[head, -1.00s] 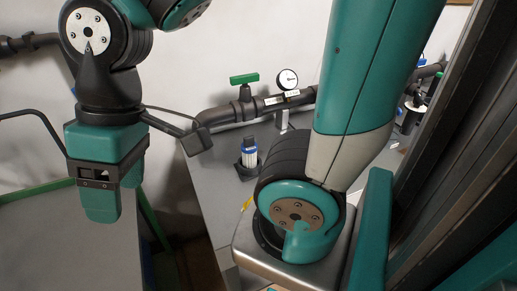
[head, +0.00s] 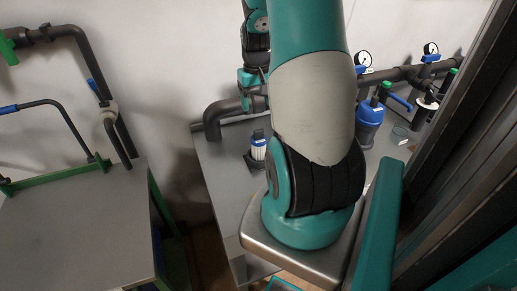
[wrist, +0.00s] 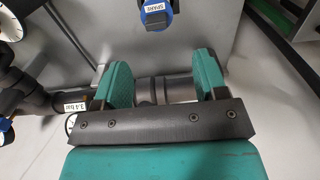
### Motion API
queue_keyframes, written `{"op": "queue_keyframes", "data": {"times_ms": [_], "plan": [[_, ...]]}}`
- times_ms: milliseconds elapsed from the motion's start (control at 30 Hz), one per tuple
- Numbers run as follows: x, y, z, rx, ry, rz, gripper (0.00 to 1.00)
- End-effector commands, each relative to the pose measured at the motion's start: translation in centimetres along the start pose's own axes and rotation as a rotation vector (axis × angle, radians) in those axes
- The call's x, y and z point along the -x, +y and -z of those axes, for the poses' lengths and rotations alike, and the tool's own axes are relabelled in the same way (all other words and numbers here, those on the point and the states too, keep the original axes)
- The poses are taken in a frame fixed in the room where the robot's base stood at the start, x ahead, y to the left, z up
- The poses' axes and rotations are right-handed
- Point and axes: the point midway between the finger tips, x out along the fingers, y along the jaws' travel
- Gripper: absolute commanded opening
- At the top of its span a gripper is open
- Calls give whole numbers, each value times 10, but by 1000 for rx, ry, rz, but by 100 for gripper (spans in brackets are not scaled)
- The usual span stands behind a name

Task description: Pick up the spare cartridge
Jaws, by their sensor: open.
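The spare cartridge (head: 258,147) is white and pleated with a blue band and a dark top. It stands upright in a dark holder (head: 253,161) on the grey bench. In the wrist view a blue part with a SPARE label (wrist: 155,8) shows at the top edge, cut off by the frame, beyond the fingertips. My gripper (wrist: 162,75) is open, with its two teal fingers apart and not touching the cartridge. In the head view my gripper (head: 249,88) is partly hidden behind my arm, above and behind the cartridge near the pipe.
A dark pipe (head: 213,118) runs along the back of the bench (head: 224,185). A blue filter housing (head: 370,118) and gauges stand to the right. A pressure gauge (wrist: 14,18) is left in the wrist view. Another table (head: 75,235) is at left.

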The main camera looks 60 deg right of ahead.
Motion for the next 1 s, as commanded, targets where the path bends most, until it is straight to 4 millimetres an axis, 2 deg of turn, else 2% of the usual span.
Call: {"op": "queue_keyframes", "data": {"times_ms": [100,300,567,800,1000], "plan": [[-28,-1,-1,1,-6,1,66],[-61,-1,0,2,-3,1,66],[-80,2,1,1,-2,1,66],[-114,7,4,2,-1,1,66],[-122,7,5,1,2,1,66]]}}
